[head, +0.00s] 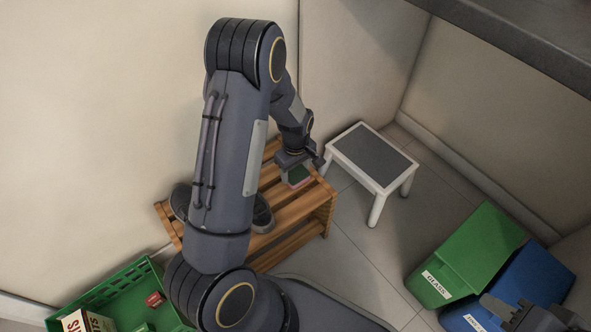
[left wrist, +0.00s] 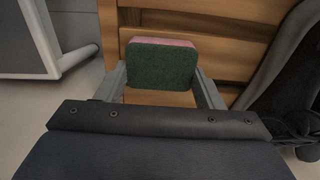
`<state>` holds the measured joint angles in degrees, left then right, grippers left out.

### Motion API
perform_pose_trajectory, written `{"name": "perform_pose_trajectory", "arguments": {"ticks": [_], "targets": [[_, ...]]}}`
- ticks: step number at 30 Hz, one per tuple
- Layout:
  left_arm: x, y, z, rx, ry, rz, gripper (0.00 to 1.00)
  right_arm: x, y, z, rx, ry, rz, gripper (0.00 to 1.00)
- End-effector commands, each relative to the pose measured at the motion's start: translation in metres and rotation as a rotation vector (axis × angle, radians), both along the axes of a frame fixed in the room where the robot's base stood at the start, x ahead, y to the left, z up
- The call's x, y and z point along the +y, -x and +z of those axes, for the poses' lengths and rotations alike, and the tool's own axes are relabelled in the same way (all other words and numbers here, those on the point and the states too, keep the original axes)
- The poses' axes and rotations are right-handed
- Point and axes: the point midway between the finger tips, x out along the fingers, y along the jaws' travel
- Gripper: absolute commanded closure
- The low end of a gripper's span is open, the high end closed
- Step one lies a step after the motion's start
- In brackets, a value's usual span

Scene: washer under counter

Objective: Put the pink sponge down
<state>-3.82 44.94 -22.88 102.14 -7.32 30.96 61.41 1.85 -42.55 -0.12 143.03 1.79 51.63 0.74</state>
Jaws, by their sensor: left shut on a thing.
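The pink sponge (head: 297,178) has a dark green scouring face and a pink edge. It also shows in the left wrist view (left wrist: 160,66), between the two fingers. My left gripper (head: 298,168) is shut on the sponge, over the slatted wooden rack (head: 302,206) near its right end. I cannot tell whether the sponge touches the slats. My right gripper (head: 520,316) shows only in part at the bottom right of the head view, and its jaws are unclear.
Dark shoes (head: 263,214) are on the rack left of the sponge. A white step stool (head: 372,158) stands to the right. A green glass bin (head: 470,250) and a blue bin (head: 525,280) are at lower right; a green crate (head: 100,291) is at lower left.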

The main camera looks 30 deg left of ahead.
Motion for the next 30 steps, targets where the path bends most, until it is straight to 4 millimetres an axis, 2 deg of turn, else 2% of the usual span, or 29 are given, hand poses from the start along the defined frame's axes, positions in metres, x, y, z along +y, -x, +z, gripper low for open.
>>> {"name": "perform_pose_trajectory", "arguments": {"ticks": [2,3,8,15,19,23,30], "targets": [[0.0,0.0,-0.004,0.001,0.0,0.0,0.57,0.0,0.0,-0.003,0.0,0.0,0.0,0.63],[0.0,0.0,-0.003,0.0,0.0,-0.001,0.36,0.0,0.0,-0.002,0.0,0.0,0.0,0.63],[0.0,0.0,-0.003,0.0,0.0,0.0,0.17,0.0,0.0,-0.002,0.0,0.0,0.0,0.63],[0.0,0.0,-0.002,0.0,0.0,0.0,0.17,0.0,0.0,-0.001,0.0,0.0,0.0,0.63],[0.0,0.0,0.007,-0.001,0.0,0.0,0.17,0.0,0.0,0.004,0.0,0.0,0.0,0.63],[0.0,-0.001,0.029,-0.003,0.0,-0.001,0.17,0.0,0.0,0.015,0.0,0.0,0.0,0.63],[-0.001,-0.001,0.083,-0.003,0.0,-0.001,0.17,0.0,0.0,0.037,0.0,0.0,0.0,0.63]]}}
